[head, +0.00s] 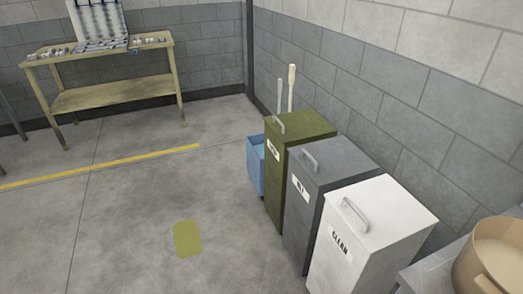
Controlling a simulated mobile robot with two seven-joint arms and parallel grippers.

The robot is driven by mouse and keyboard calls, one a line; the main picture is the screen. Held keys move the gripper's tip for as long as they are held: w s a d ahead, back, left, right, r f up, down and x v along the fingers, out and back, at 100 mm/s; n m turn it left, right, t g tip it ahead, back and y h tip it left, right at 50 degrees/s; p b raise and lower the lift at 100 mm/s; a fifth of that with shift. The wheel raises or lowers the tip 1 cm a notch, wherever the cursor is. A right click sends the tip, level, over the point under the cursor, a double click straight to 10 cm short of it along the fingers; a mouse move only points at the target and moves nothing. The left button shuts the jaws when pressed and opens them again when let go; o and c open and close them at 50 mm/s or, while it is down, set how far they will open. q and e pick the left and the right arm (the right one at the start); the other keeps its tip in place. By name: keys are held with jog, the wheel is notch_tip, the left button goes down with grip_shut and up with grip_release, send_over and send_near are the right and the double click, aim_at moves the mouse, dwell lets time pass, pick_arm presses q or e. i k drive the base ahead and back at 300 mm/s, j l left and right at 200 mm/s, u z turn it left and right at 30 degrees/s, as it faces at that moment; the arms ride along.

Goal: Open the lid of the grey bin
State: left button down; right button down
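The grey bin (304,225) stands on the floor at right of centre, between a green bin and a white bin. Its grey lid (343,160) is shut, with a light grey handle (311,160) along the front part of the top. A white label with dark letters sits on its upper front; I cannot read it surely. Neither of my grippers shows in the head view.
A workbench (112,97) is back left. A tan tub (497,262) sits lower right. The floor in front is clear.

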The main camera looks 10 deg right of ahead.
aim_at(326, 162)
jog(key=i+j+u, duration=0.15)
jog(key=i, duration=0.5)
jog(key=i+u, duration=0.1)
jog(key=i, duration=0.5)
jog(key=i+j+z, duration=0.1)
jog(key=i+z, duration=0.25)
jog(key=i+j+z, duration=0.1)
jog(key=z, duration=0.25)
jog(key=i+j+z, duration=0.45)
jog(key=z, duration=0.25)
jog(key=i+j+z, duration=0.1)
jog(key=z, duration=0.25)
jog(key=i+j+z, duration=0.1)
jog(key=j+z, duration=0.25)
jog(key=i+j+z, duration=0.1)
jog(key=j+z, duration=0.8)
jog(key=j, duration=0.15)
